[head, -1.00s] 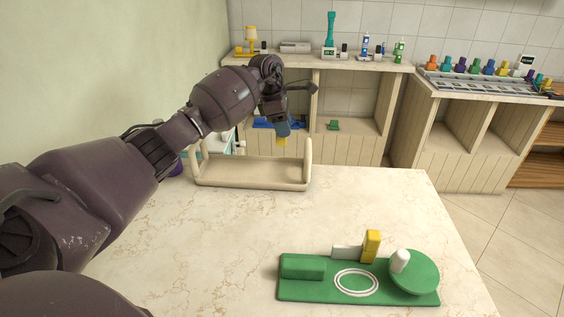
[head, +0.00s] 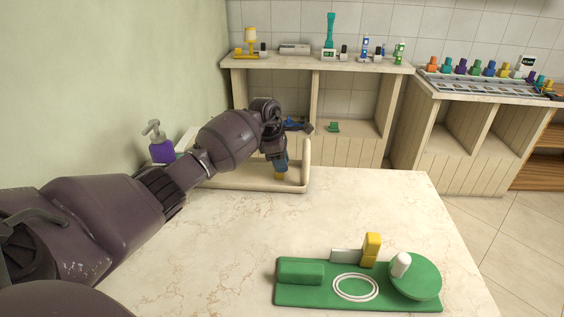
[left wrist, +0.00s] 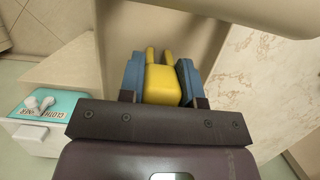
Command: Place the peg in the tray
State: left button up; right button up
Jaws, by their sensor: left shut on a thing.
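My left gripper (head: 280,164) is shut on a yellow peg (head: 280,176), low over the right part of the cream tray (head: 307,155). In the left wrist view the peg (left wrist: 161,84) sits between two blue fingertips, with two narrow prongs pointing away. Whether the peg's lower end touches the tray floor I cannot tell. My left forearm hides much of the tray's left side. My right gripper is not in view.
A green base (head: 300,295) with a yellow block (head: 371,248) and a green disc (head: 415,278) stands at the table's front right. A purple pump bottle (head: 161,150) is left of the tray. The marble table's middle (head: 240,240) is clear.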

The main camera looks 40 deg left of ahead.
pick_arm(q)
jog(key=shift+r, duration=0.1)
jog(key=o, duration=0.9)
jog(key=shift+r, duration=0.1)
jog(key=p+v, duration=0.1)
jog(key=v, duration=1.1)
